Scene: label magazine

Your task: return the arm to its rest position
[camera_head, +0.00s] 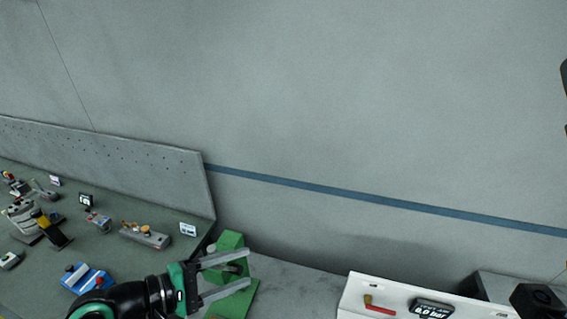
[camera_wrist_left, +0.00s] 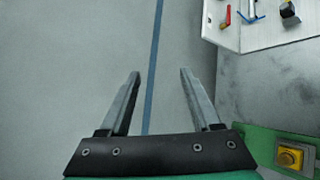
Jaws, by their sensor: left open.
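My left gripper (camera_head: 247,276) comes in from the left at the bottom of the head view. Its two grey fingers are apart, with nothing between them that they hold. It overlaps the green fixture (camera_head: 231,241) behind it in that view. In the left wrist view, my left gripper (camera_wrist_left: 159,75) is open and empty, with grey wall and a blue stripe beyond the fingers. A dark part at the right edge of the head view may belong to my right arm, but no right gripper fingers can be made out.
A dark green bench (camera_head: 130,262) with several small devices lies at left, with a grey perforated panel (camera_head: 110,164) behind it. A white panel (camera_head: 350,300) with a red-handled valve (camera_head: 379,308) and a display (camera_head: 431,308) stands at lower right. A yellow button (camera_wrist_left: 290,157) sits on green at lower right of the wrist view.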

